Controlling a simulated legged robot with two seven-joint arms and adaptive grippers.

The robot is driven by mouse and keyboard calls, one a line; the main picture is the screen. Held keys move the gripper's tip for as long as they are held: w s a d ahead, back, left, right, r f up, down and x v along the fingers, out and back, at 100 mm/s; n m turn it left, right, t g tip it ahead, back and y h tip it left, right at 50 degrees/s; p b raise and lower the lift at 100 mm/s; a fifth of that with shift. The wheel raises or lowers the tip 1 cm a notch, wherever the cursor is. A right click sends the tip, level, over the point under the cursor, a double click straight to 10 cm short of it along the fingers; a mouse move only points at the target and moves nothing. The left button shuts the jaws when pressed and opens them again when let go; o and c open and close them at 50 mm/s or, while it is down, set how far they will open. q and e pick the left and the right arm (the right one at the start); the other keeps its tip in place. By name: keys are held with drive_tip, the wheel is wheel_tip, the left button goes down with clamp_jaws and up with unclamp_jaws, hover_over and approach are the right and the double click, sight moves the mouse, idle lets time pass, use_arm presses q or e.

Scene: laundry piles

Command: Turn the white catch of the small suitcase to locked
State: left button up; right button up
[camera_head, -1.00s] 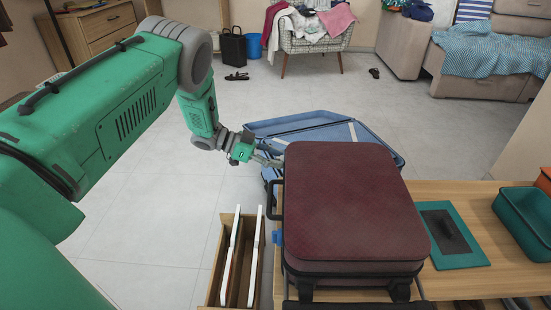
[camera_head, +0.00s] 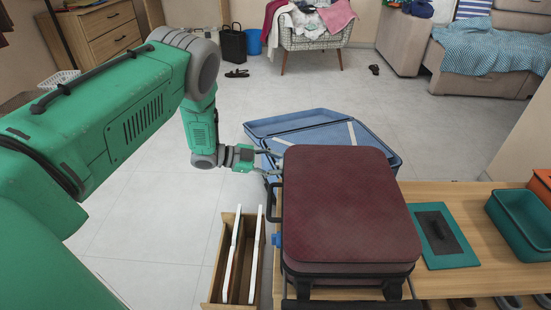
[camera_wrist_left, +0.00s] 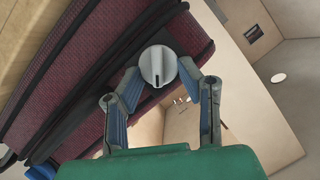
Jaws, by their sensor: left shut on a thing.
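The burgundy suitcase (camera_head: 346,205) lies flat and closed on the wooden bench. Its dark seam and burgundy side (camera_wrist_left: 60,75) fill the left of the left wrist view. The round white catch (camera_wrist_left: 158,65) sits on that side, with a raised grip bar running nearly lengthwise in the picture. My left gripper (camera_head: 273,163) is at the suitcase's far left corner. In the left wrist view its two fingers (camera_wrist_left: 160,76) are shut on the catch, one on each side. The catch is hidden in the head view. My right gripper is not in view.
An open blue suitcase (camera_head: 262,131) lies on the floor behind the bench. A wooden crate (camera_head: 211,290) with white boards stands left of the bench. The tiled floor at left is clear.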

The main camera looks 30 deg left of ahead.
use_arm(q)
drive_tip(key=m+t, duration=0.1)
drive_tip(key=m, duration=0.2)
drive_tip(key=f+m+t, duration=0.1)
drive_tip(key=m+t, duration=0.1)
drive_tip(key=m, duration=0.1)
drive_tip(key=s+m+t, duration=0.1)
drive_tip(key=m, duration=0.2)
drive_tip(key=shift+d+f+t, duration=0.2)
drive_tip(key=shift+f+t, duration=0.15)
drive_tip(key=shift+t, duration=0.05)
drive_tip(key=shift+m, duration=0.3)
drive_tip(key=o, duration=1.2)
drive_tip(key=shift+w, duration=0.15)
drive_tip(key=shift+c, duration=0.2)
drive_tip(key=shift+r, duration=0.1)
drive_tip(key=v, duration=1.2)
drive_tip(key=shift+f, duration=0.25)
